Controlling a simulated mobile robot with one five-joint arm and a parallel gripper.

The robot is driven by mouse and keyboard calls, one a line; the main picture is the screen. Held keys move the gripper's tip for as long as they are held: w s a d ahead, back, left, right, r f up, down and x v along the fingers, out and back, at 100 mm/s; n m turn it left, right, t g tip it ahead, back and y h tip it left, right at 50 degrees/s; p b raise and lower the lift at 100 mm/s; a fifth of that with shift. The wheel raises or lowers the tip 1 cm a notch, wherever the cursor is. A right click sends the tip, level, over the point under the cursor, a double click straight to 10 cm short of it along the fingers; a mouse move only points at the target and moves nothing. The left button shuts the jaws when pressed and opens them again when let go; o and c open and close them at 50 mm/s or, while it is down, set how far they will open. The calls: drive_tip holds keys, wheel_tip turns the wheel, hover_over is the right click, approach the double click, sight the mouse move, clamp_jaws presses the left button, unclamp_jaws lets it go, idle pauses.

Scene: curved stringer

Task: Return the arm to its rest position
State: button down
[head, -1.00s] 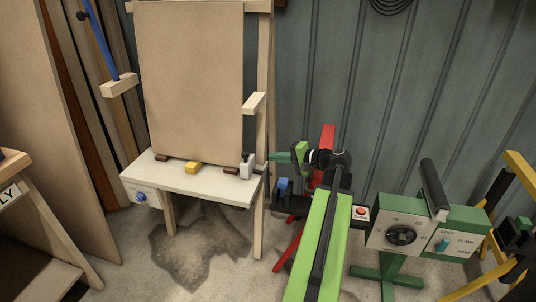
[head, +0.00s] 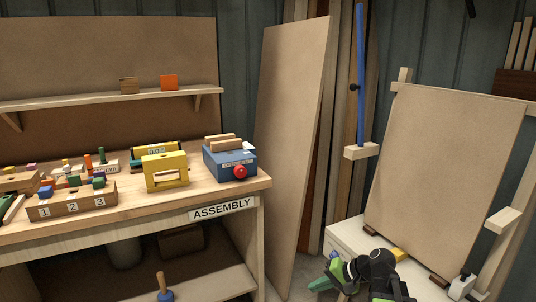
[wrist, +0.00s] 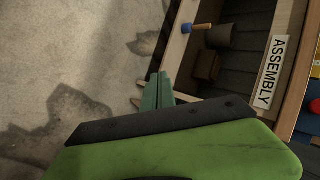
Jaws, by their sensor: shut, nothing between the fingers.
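My gripper (wrist: 158,92) shows in the wrist view as two dull green fingers lying together, shut with nothing between them. Concrete floor is behind and to the left of them, and the assembly bench is to the right. In the head view, my green and black arm is at the bottom right, in front of the white easel table, with its green end (head: 330,280) pointing left. The lower part of the arm is cut off by the frame edge.
The assembly bench (head: 222,209) at left carries a yellow box (head: 165,171), a blue box with a red knob (head: 230,162) and a numbered wooden block (head: 72,204). A tall brown panel (head: 290,140) leans beside it. An easel board (head: 445,170) stands right.

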drive_tip(key=s+a+f+n+g+h, duration=0.3)
drive_tip(key=s+a+f+n+h, duration=0.15)
drive_tip(key=a, duration=0.35)
drive_tip(key=s+d+f+g+h, duration=0.1)
drive_tip(key=s+d+f+h, duration=0.25)
drive_tip(key=d, duration=0.45)
wheel_tip(320, 180, up, 29)
drive_tip(key=p, duration=2.8)
drive_tip(key=shift+s+a, duration=0.25)
drive_tip(key=shift+s, duration=0.05)
drive_tip(key=shift+f, duration=0.15)
